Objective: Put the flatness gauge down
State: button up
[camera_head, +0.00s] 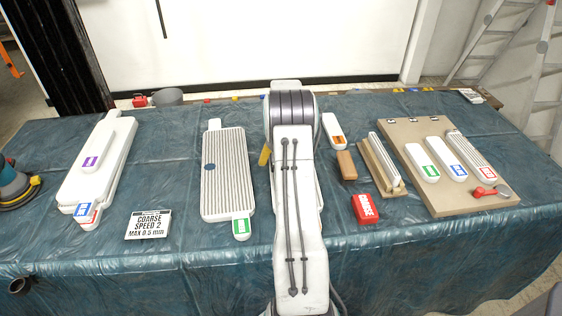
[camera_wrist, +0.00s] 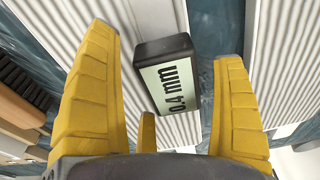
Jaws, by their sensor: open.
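The flatness gauge (camera_wrist: 164,72) is a small black block with a pale display reading 0.4 mm. In the wrist view it lies between the yellow fingers of my gripper (camera_wrist: 166,48), with a gap showing on each side. My gripper is open. White ribbed surfaces (camera_wrist: 284,70) lie below and beside the gauge; I cannot tell exactly what it rests on. In the head view my arm hides the gauge and most of my gripper; only a bit of yellow finger shows left of the arm.
A ribbed white relief (camera_head: 223,180) lies left of my arm, and a white relief (camera_head: 92,175) farther left. A sign (camera_head: 148,224) reads coarse, speed 2, max 0.5 mm. Right are a red block (camera_head: 365,208), a wooden block (camera_head: 346,165) and a board (camera_head: 430,200) with several pieces.

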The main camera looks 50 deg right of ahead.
notch_tip(320, 180, up, 12)
jog(key=s+a, duration=0.1)
jog(key=s+a+r+n, duration=0.1)
jog(key=a+r, duration=0.2)
jog(key=a, duration=0.4)
jog(key=s+a+r+n+t, duration=0.1)
jog(key=a+r+n, duration=0.15)
jog(key=a, duration=0.55)
jog(key=s+a+r+n, duration=0.1)
jog(key=s+a+r, duration=0.1)
jog(key=a+r, duration=0.35)
jog(key=s+a+f+n, duration=0.2)
jog(key=s+a, duration=0.6)
jog(key=s+a+f+n+t+y, duration=0.1)
jog(key=s+a+f+n, duration=0.1)
jog(key=s+a, duration=0.7)
jog(key=shift+f, duration=0.25)
jog(key=shift+s+r, duration=0.1)
jog(key=shift+r+p, duration=0.7)
jog(key=shift+p, duration=0.05)
